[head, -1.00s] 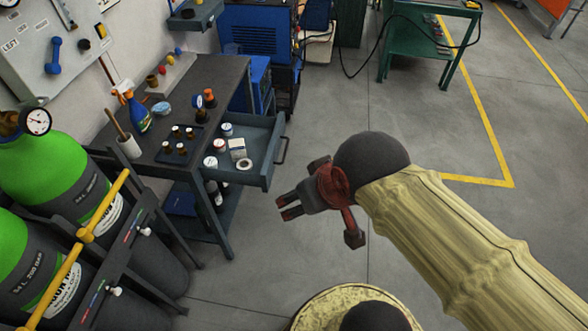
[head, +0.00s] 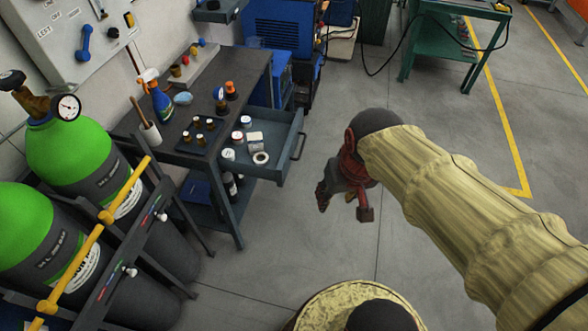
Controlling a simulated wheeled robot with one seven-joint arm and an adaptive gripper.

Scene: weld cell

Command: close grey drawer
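The grey drawer (head: 278,165) stands pulled out of the dark grey workbench (head: 232,98), toward the right. Its bar handle (head: 299,146) is on the front face. Small jars, a white box and a tape roll (head: 261,158) lie inside the drawer. My gripper (head: 323,199) hangs in front of the drawer, to the right of and below the handle in the picture, apart from it. It points down and to the left, and its fingers are seen from an angle that hides the gap between them.
Green gas cylinders (head: 72,150) in a rack with yellow bars (head: 95,236) stand at the left. A spray bottle (head: 158,98) and small bottles stand on the bench top. A blue machine (head: 288,40) is behind. The floor (head: 420,110) to the right is open.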

